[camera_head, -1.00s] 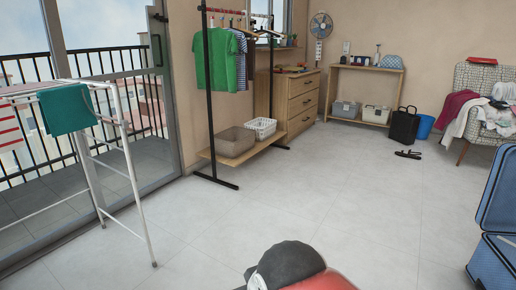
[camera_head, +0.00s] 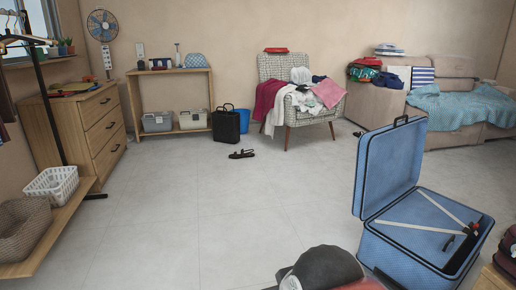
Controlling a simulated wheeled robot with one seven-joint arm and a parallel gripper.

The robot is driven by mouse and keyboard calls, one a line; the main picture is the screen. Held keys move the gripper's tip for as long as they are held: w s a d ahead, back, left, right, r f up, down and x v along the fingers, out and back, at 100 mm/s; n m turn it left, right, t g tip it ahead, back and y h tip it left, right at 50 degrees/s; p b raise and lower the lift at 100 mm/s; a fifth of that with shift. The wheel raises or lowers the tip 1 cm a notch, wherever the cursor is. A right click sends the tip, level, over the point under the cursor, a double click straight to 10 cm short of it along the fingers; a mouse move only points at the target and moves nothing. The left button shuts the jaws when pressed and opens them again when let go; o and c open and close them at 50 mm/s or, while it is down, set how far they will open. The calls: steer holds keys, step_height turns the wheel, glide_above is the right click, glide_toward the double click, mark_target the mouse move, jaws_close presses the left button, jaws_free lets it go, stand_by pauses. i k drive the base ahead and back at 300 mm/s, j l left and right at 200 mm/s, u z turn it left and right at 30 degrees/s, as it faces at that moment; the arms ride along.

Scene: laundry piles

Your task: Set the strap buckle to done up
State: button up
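An open blue suitcase (camera_head: 415,260) stands on the floor at the right, its lid (camera_head: 388,168) upright. Two pale straps (camera_head: 420,227) run across the inside of its base and come near each other at the right. A small dark buckle part with a bit of red (camera_head: 466,232) lies at that right end. It is too small to tell whether its halves are joined.
A patterned armchair with clothes (camera_head: 298,112), a wooden console (camera_head: 172,78) and a drawer chest (camera_head: 95,125) line the back. Dark sandals (camera_head: 242,154) lie on the floor. A sofa (camera_head: 465,135) stands behind the suitcase.

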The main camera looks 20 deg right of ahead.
mark_target(473, 227)
steer(key=i+l+z, duration=0.1)
steer(key=i+z, duration=0.3)
steer(key=i+j+z, duration=0.1)
steer(key=i+z, duration=0.3)
steer(key=i, duration=0.2)
steer(key=i+j+z, duration=0.25)
steer(key=i+z, duration=0.15)
steer(key=i+l+z, duration=0.15)
steer(key=i+z, duration=0.25)
steer(key=i+l+z, duration=0.15)
steer(key=z, duration=0.25)
steer(key=i+z, duration=0.4)
steer(key=i+j+z, duration=0.15)
steer(key=z, duration=0.25)
steer(key=i, duration=0.1)
